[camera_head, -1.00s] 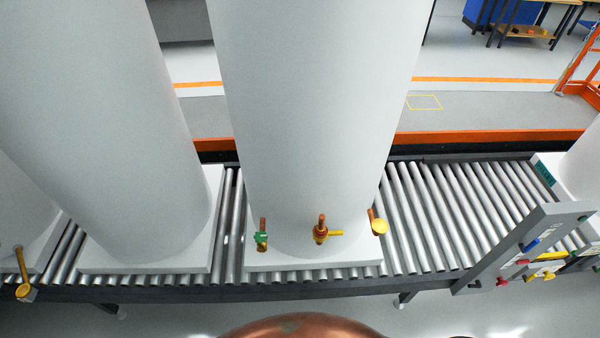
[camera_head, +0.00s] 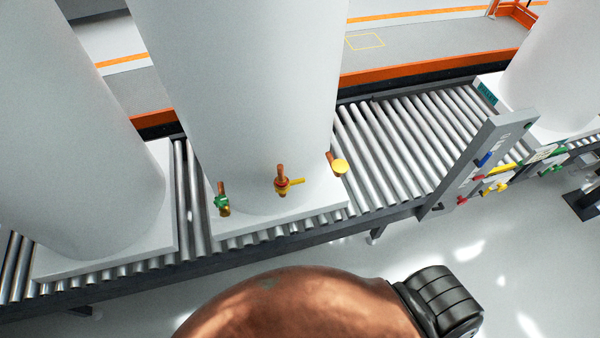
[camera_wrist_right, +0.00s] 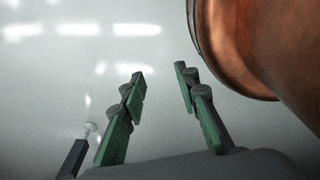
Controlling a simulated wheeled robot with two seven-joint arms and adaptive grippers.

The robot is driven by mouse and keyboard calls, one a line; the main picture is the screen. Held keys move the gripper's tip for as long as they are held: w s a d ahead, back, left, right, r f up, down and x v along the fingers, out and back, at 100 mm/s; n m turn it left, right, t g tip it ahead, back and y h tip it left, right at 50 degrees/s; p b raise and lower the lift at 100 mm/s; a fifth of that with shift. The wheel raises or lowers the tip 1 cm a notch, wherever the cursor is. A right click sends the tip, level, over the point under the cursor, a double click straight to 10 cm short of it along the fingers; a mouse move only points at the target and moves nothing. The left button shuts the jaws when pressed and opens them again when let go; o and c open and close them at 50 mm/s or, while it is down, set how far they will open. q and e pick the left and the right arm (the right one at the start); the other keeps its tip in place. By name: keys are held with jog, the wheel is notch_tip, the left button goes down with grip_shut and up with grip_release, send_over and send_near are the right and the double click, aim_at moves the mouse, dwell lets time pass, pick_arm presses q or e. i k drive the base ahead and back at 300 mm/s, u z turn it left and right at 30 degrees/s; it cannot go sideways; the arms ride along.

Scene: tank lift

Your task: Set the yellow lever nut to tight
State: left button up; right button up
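A white tank (camera_head: 240,90) stands on the roller conveyor, with copper fittings low on its front. The middle fitting carries a yellow lever (camera_head: 291,183) pointing right. No gripper shows in the head view, so the left one is out of sight. Neither gripper is seen near the fittings.
A grey post panel (camera_head: 483,165) with coloured valves stands at the right of the conveyor (camera_head: 385,150). Another white tank (camera_head: 70,130) stands at left, and one at far right (camera_head: 550,70). The floor in front is mostly clear.

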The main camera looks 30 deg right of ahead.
aim_at(301, 180)
jog(key=z, duration=0.85)
